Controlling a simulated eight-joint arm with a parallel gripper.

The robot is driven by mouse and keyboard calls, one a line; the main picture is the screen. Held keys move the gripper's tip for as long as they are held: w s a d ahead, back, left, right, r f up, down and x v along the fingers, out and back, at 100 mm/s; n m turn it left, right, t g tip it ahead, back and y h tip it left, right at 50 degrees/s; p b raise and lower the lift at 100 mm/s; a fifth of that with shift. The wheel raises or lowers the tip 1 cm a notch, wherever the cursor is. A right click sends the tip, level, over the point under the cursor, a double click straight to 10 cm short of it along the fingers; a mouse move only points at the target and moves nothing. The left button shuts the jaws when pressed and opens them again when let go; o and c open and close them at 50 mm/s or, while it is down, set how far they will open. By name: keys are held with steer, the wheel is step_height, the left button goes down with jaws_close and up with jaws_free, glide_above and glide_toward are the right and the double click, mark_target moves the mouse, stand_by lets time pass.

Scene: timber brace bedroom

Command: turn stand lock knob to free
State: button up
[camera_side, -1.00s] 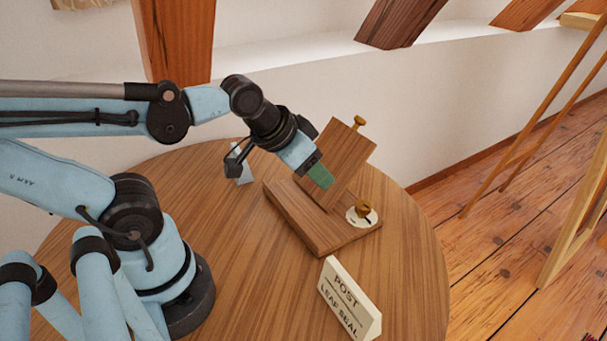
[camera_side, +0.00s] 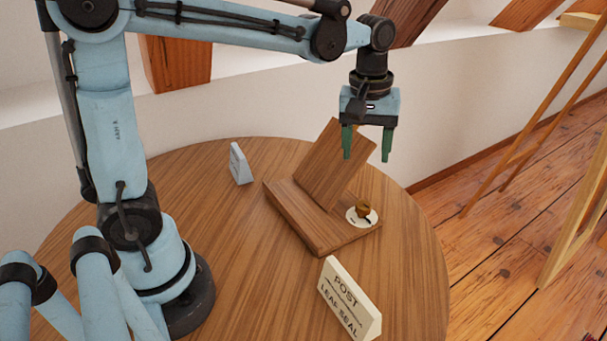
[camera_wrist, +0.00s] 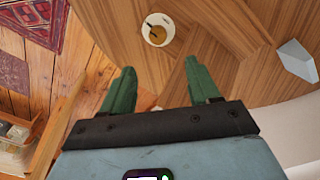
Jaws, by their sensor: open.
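A wooden stand (camera_side: 293,220) with a tilted board (camera_side: 327,165) sits on the round table. A brass-coloured lock knob (camera_side: 363,209) stands on a round white dial at the right end of its base. The knob also shows in the wrist view (camera_wrist: 157,33), on the pale dial with a dark mark. My gripper (camera_side: 367,158) points down with its green fingers apart and empty, above the stand's right side and clear of the knob. In the wrist view my gripper (camera_wrist: 163,85) is also open, with nothing between its fingers. The board's top right corner is partly hidden behind the gripper.
A cream sign (camera_side: 346,300) reading "POST" and "LEAF SEAL" stands at the table's front. A small pale block (camera_side: 240,164) stands behind, left of the stand. A sloping wall is close behind.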

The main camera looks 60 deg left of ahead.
mark_target(365, 204)
steer(key=shift+n+g, duration=0.4)
steer(key=shift+n, duration=0.1)
steer(key=f, duration=0.8)
steer(key=w+f, duration=0.1)
steer(key=f, duration=0.3)
steer(key=shift+w+d+f, duration=0.1)
steer(key=shift+d+f, duration=0.05)
steer(key=shift+f, duration=0.15)
steer(key=c, duration=1)
steer(key=shift+c, duration=0.2)
steer(key=m, duration=0.3)
steer(key=shift+d+m, duration=0.1)
steer(key=shift+m, duration=2)
